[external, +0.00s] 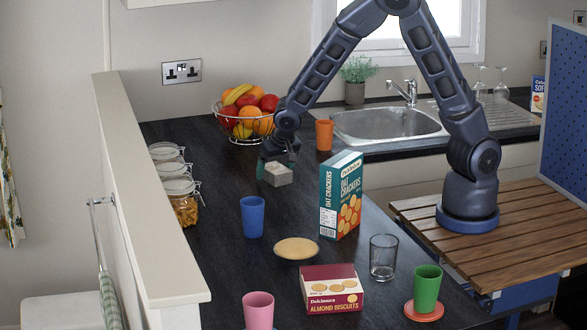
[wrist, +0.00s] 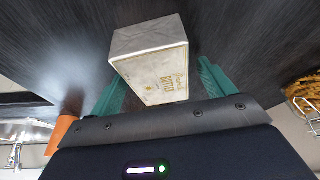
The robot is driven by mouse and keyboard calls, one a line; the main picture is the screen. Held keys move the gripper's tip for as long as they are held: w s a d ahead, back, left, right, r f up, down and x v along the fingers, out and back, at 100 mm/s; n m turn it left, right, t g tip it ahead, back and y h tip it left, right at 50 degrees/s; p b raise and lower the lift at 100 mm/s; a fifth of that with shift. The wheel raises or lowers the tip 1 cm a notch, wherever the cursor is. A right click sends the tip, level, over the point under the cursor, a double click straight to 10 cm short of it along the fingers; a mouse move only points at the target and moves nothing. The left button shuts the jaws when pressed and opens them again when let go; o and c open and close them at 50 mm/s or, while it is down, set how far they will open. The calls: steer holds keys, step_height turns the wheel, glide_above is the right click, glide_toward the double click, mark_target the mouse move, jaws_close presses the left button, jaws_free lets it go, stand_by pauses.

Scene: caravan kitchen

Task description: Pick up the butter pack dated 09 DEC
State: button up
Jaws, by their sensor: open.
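A pale butter pack (external: 278,175) shows beyond the blue cup in the external view. In the wrist view the pack (wrist: 160,75) fills the centre, with gold lettering reading "butter" on one face. I cannot read a date on it. My gripper (external: 272,162) is open and comes down over the pack. In the wrist view its teal fingers (wrist: 160,88) stand on either side of the pack, with a gap visible at the right finger. Whether the left finger touches it I cannot tell. No second butter pack shows.
An oat crackers box (external: 341,196) stands right of the pack, an orange cup (external: 324,135) and fruit bowl (external: 243,138) behind it. A blue cup (external: 252,217) and a plate (external: 296,249) are in front. Glass jars (external: 181,187) line the left edge.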

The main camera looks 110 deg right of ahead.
steer(key=shift+f, duration=0.25)
stand_by(0.3)
steer(key=c, duration=1.2)
